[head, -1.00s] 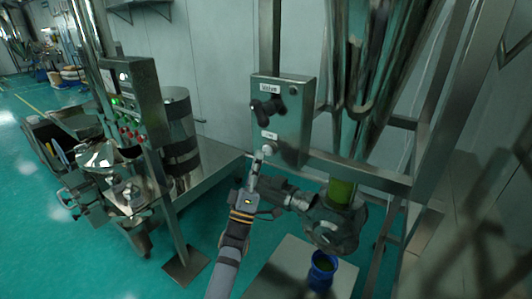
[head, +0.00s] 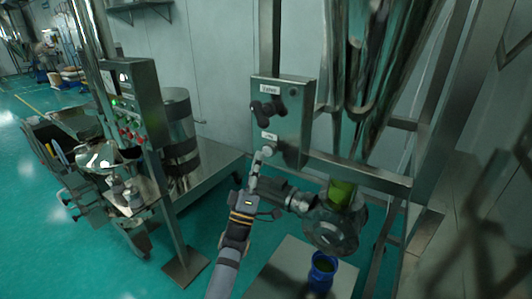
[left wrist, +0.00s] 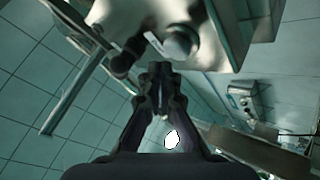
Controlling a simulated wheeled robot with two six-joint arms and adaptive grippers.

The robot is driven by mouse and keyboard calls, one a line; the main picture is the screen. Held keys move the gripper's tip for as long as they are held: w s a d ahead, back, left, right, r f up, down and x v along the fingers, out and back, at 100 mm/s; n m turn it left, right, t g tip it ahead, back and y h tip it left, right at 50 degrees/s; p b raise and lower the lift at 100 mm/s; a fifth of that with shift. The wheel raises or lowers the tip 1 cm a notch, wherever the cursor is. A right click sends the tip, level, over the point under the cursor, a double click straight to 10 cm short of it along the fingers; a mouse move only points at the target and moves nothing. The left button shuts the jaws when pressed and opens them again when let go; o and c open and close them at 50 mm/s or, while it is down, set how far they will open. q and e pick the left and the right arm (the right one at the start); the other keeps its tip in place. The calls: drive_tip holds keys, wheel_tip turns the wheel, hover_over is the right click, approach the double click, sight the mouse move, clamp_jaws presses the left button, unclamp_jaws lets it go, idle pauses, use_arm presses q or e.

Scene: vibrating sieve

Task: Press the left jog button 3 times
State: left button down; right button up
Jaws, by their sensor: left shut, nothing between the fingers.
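A grey metal control box (head: 293,120) hangs on the frame in the middle of the head view. It carries a dark knob (head: 268,110) with a label above it, and a pale round button (head: 267,151) below a lower label. The round button also shows in the left wrist view (left wrist: 180,42). I cannot read whether a label says jog. My left gripper (head: 259,156) is shut and empty, its tips close to this button. In the left wrist view the tips (left wrist: 160,68) lie just below and left of the button; contact is unclear.
A steel funnel (head: 365,80) and frame stand right of the box, with a blue container (head: 321,270) below. At left stands another machine with a button panel (head: 130,110).

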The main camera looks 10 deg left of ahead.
use_arm(q)
drive_tip(key=shift+w, duration=0.1)
drive_tip(key=shift+w+d, duration=0.15)
drive_tip(key=shift+w, duration=0.15)
drive_tip(key=shift+w+d, duration=0.15)
drive_tip(key=shift+w, duration=0.3)
idle(0.9)
drive_tip(key=shift+s, duration=0.1)
drive_tip(key=shift+s+a+p, duration=0.3)
drive_tip(key=shift+s+p, duration=0.35)
drive_tip(key=shift+s, duration=0.15)
